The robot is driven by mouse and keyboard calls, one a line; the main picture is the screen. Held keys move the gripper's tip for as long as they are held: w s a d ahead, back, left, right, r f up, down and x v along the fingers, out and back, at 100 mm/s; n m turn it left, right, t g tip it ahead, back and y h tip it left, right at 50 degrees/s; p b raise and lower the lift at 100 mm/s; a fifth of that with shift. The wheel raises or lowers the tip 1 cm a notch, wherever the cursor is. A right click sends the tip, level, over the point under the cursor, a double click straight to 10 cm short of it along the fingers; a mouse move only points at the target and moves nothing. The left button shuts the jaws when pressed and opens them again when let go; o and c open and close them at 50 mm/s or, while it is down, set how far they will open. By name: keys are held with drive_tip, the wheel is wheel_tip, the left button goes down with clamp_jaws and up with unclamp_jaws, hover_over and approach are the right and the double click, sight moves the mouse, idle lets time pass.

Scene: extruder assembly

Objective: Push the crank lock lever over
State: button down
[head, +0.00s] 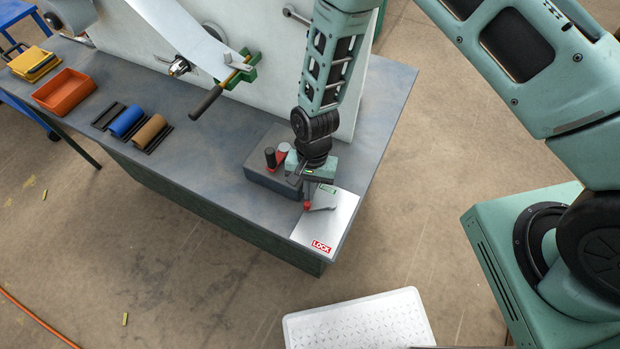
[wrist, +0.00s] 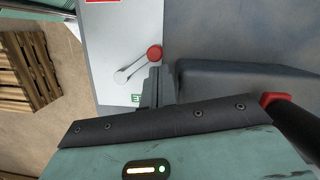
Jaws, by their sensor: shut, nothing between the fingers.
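The crank lock lever (head: 322,208) is a pale arm with a red knob (head: 307,205), on a silver plate (head: 338,222) at the table's front right corner. In the wrist view the lever (wrist: 132,69) lies slanted, with its red knob (wrist: 154,53) at the upper right end. A red LOCK label (head: 321,246) is at the plate's near end, and a green label is at the other end. My gripper (head: 307,192) points down over the plate, shut and empty. In the wrist view its fingertips (wrist: 157,78) are right beside the knob; I cannot tell if they touch.
A dark block (head: 268,176) with black and red handles stands left of my gripper. A crank with a black handle (head: 206,102) is farther back. An orange tray (head: 65,91) and blue and brown rollers lie at the left. The table's edge is close by the plate.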

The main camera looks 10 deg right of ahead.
drive_tip(key=shift+s+a+f+b, duration=0.1)
drive_tip(key=shift+s+a+b, duration=0.1)
drive_tip(key=shift+s+b, duration=0.15)
idle(0.8)
drive_tip(key=n, duration=0.1)
drive_tip(key=s+n, duration=0.1)
drive_tip(key=n, duration=0.1)
drive_tip(key=shift+a+f+n+h+b, duration=0.1)
drive_tip(key=shift+a+n+h+b, duration=0.05)
drive_tip(key=shift+n+h+b, duration=0.2)
drive_tip(key=s+n, duration=0.1)
drive_tip(key=s+n+h+b, duration=0.1)
drive_tip(key=n, duration=0.1)
drive_tip(key=shift+n, duration=0.25)
drive_tip(key=s+n, duration=0.1)
drive_tip(key=n, duration=0.1)
drive_tip(key=s+n+h+b, duration=0.1)
drive_tip(key=n, duration=0.1)
drive_tip(key=shift+s+d, duration=0.1)
drive_tip(key=shift+d, duration=0.25)
drive_tip(key=shift+s+d+n+t, duration=0.15)
drive_tip(key=shift+s+d+n, duration=0.15)
drive_tip(key=shift+n, duration=0.45)
drive_tip(key=shift+s+d+n+t, duration=0.2)
drive_tip(key=shift+s+n, duration=0.1)
drive_tip(key=shift+n, duration=0.45)
drive_tip(key=p+v, duration=0.6)
drive_tip(key=v, duration=0.4)
drive_tip(key=shift+p, duration=0.35)
